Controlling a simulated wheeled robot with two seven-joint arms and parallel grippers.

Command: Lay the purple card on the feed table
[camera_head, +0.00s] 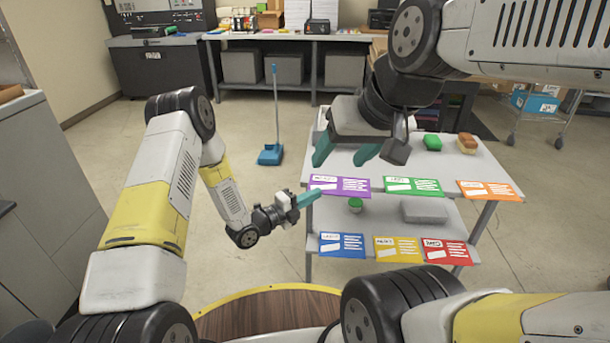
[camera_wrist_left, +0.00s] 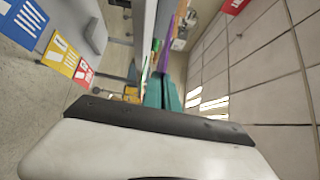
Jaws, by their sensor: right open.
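The purple card (camera_head: 340,185) is at the left end of the upper row of cards, at the front edge of the white table (camera_head: 400,155). It shows nearly edge-on in the left wrist view (camera_wrist_left: 168,42). My left gripper (camera_head: 316,195) is at the card's left end, its teal fingers (camera_wrist_left: 164,92) close together with the card's edge at their tips. It looks shut on the card, though the contact itself is hard to see. My right gripper (camera_head: 345,155) is open and empty above the table's left part. I cannot tell which surface is the feed table.
A green card (camera_head: 412,185) and an orange card (camera_head: 488,190) share the purple card's row. Blue (camera_head: 342,245), yellow (camera_head: 398,249) and red (camera_head: 446,251) cards are on the lower shelf. A blue dustpan (camera_head: 271,154) stands on the floor.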

